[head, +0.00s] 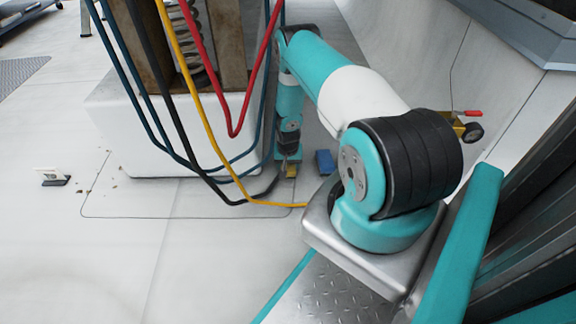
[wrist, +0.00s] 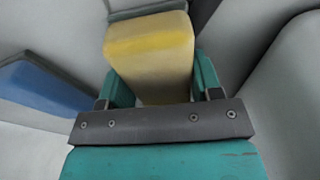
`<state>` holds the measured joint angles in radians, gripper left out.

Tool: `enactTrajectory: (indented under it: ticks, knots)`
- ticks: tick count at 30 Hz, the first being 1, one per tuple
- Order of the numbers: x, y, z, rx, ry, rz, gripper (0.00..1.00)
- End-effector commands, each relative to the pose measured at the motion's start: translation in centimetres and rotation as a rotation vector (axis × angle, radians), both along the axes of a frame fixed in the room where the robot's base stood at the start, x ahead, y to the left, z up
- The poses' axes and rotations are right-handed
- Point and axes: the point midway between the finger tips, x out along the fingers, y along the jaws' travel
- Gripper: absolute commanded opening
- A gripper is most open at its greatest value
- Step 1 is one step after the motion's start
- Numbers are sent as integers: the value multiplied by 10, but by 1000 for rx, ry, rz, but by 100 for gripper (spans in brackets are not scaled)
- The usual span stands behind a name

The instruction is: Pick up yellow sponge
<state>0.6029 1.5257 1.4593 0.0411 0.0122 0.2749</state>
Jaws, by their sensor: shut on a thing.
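The yellow sponge (wrist: 150,65) stands between the two teal fingers of my gripper (wrist: 160,88) in the wrist view. The fingers are shut on its sides, and its far end sticks out past them. In the head view the sponge (head: 291,171) is a small yellow patch below my gripper (head: 289,160), low beside the white block. Whether the sponge still touches the floor cannot be told.
A blue block (head: 325,162) lies just right of the sponge; it also shows in the wrist view (wrist: 45,88). A white plinth (head: 150,130) and hanging cables (head: 205,110) stand close on the left. A red-handled valve (head: 466,126) is at the right. The left floor is mostly clear.

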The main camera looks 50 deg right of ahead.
Motion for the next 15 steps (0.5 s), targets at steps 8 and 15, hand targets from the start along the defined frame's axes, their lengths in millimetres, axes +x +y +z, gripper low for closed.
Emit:
enactTrajectory:
  ticks: [8,15]
  knots:
    - [0,0,7,0,0,0,36]
    - [1,0,48,-2,-1,0,36]
